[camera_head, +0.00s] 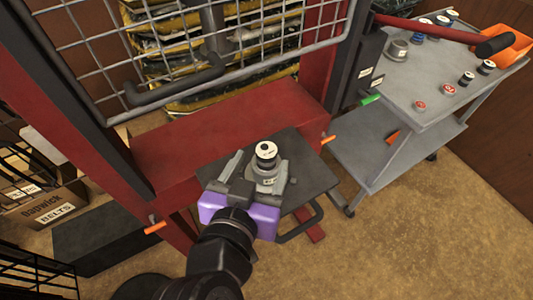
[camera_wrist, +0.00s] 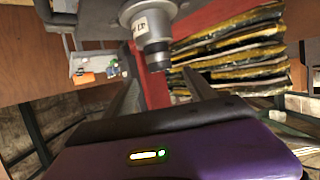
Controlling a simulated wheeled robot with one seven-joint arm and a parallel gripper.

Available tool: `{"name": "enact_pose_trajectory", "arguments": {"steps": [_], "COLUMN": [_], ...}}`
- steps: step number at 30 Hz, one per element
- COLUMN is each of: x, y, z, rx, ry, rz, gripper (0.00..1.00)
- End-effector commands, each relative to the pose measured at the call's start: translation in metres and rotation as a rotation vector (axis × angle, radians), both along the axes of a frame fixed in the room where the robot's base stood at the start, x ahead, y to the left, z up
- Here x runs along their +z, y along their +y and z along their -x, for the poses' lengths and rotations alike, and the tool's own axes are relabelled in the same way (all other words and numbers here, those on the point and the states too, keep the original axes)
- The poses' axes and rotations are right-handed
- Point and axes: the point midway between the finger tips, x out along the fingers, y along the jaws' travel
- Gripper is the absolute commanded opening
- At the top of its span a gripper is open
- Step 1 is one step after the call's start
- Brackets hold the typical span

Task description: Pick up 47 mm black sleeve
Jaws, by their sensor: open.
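A short black sleeve (camera_head: 266,158) with a white top stands on a grey flanged collar (camera_head: 264,180) on the dark plate of the red press frame. In the wrist view, the black sleeve (camera_wrist: 155,56) and the grey collar (camera_wrist: 148,14) with a white label appear upside down beyond the fingers. I cannot read a size on the sleeve. My purple gripper (camera_head: 260,168) is open, its two fingers on either side of the collar and sleeve in the head view. It also shows in the wrist view (camera_wrist: 158,78). I cannot tell whether a finger touches either part.
A grey cart (camera_head: 420,95) at the right holds more black sleeves (camera_head: 467,78), red-topped pieces and an orange bin (camera_head: 515,45). A wire guard (camera_head: 220,50) hangs above the red beam (camera_head: 230,125). A belts box (camera_head: 48,205) stands at the left. The floor at lower right is clear.

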Motion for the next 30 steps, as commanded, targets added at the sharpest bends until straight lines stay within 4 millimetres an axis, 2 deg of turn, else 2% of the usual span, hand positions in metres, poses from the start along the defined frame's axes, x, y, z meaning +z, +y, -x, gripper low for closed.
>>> {"name": "enact_pose_trajectory", "arguments": {"steps": [13,23,30], "x": [-0.023,-0.027,-0.027], "y": [-0.009,-0.009,-0.009], "z": [-0.049,-0.055,-0.055], "rx": [0.000,0.003,0.003], "ry": [0.002,0.001,0.001], "rz": [0.003,0.002,0.002], "gripper": [0.64,0.64,0.17]}}
